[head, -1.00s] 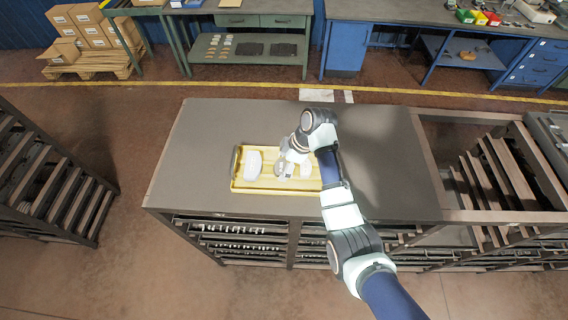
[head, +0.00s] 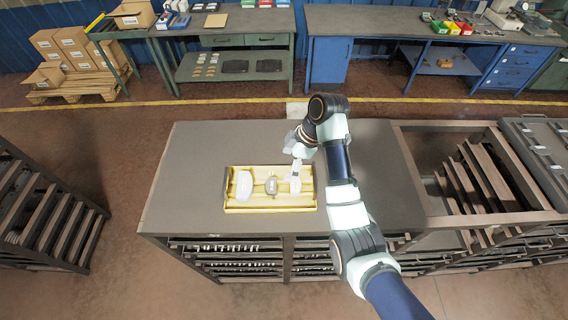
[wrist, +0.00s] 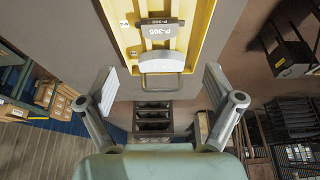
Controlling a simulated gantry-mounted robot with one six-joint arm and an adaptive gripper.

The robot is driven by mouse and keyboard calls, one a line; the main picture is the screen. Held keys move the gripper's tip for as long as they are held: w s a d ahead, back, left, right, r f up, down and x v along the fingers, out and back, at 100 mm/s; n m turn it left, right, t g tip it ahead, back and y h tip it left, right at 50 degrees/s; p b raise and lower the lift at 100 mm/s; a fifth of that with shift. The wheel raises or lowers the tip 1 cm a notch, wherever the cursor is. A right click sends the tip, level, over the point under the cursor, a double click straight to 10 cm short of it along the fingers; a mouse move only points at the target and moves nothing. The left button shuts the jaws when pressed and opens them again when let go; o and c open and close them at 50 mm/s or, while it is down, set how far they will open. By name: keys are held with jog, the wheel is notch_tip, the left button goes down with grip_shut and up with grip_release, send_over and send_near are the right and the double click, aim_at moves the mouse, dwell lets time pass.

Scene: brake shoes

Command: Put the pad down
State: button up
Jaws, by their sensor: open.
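A yellow tray (head: 270,208) lies on the grey bench top in the head view. In it are a large pale pad (head: 244,187) at the left, a smaller grey pad (head: 271,186) in the middle and a whitish pad (head: 295,182) at the right. My gripper (head: 291,143) is by the tray's far right side, partly hidden by my arm.
The bench top (head: 190,190) is clear left of the tray. An open slatted frame (head: 470,180) adjoins it at the right, and a slatted rack (head: 45,215) stands at the left. Workbenches (head: 225,40) and cardboard boxes (head: 70,52) stand at the back.

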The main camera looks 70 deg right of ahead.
dwell(0.4)
jog(key=w+a+r+m+t+h, duration=0.1)
jog(key=w+a, duration=0.7)
jog(key=a, duration=0.4)
jog(key=w+a+r+t+h, duration=0.1)
jog(key=w+a+t+h, duration=0.1)
jog(key=w+a, duration=0.75)
jog(key=s+a+r+m+t, duration=0.1)
jog(key=s+a+r, duration=0.1)
jog(key=a, duration=0.5)
jog(key=s+a+r+t+y, duration=0.1)
jog(key=a+r, duration=0.3)
jog(key=a, duration=0.4)
jog(key=s+a+r+m+t, duration=0.1)
jog(key=s+a+r+t, duration=0.2)
jog(key=a, duration=0.5)
jog(key=shift+a+r+m+y, duration=0.15)
jog(key=shift+r+m+y, duration=0.15)
jog(key=shift+r, duration=0.3)
